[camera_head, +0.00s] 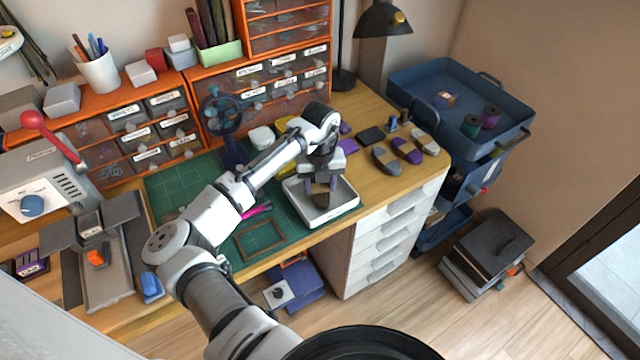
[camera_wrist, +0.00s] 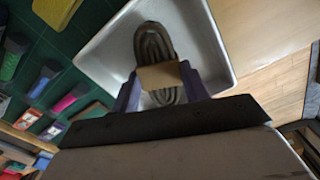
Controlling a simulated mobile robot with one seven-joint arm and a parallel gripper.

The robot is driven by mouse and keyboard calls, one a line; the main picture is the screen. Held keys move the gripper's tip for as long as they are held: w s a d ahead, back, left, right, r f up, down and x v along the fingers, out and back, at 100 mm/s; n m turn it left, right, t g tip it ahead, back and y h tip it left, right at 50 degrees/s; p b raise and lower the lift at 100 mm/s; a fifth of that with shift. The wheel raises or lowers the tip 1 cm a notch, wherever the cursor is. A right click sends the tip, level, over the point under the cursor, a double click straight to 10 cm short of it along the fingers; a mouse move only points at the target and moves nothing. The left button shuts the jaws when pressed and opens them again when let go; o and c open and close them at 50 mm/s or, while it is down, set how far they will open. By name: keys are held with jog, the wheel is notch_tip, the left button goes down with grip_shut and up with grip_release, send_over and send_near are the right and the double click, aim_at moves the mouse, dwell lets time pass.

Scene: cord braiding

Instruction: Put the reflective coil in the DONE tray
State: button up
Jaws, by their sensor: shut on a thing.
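The reflective coil (camera_wrist: 153,42) is a grey-brown looped bundle with a tan band around its middle in the wrist view. My gripper (camera_wrist: 160,82) is shut on the coil at the band, one finger on each side. In the head view my gripper (camera_head: 320,190) points down over a white tray (camera_head: 347,207), and the coil there is mostly hidden by the fingers. In the wrist view the coil lies over the inside of the white tray (camera_wrist: 100,60). I cannot tell whether the coil touches the tray's floor. No DONE label is readable.
The tray sits on a green cutting mat (camera_head: 175,190) near the table's front edge. Dark and purple bundles (camera_head: 406,150) lie to the right. A blue fan (camera_head: 225,120) and drawer units (camera_head: 270,100) stand behind.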

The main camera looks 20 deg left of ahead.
aim_at(320, 188)
jog(key=shift+f, duration=0.45)
jog(key=shift+f, duration=0.15)
jog(key=o, duration=1.1)
jog(key=shift+c, duration=0.2)
notch_tip(320, 188, up, 12)
jog(key=b, duration=0.3)
jog(key=shift+r, duration=0.2)
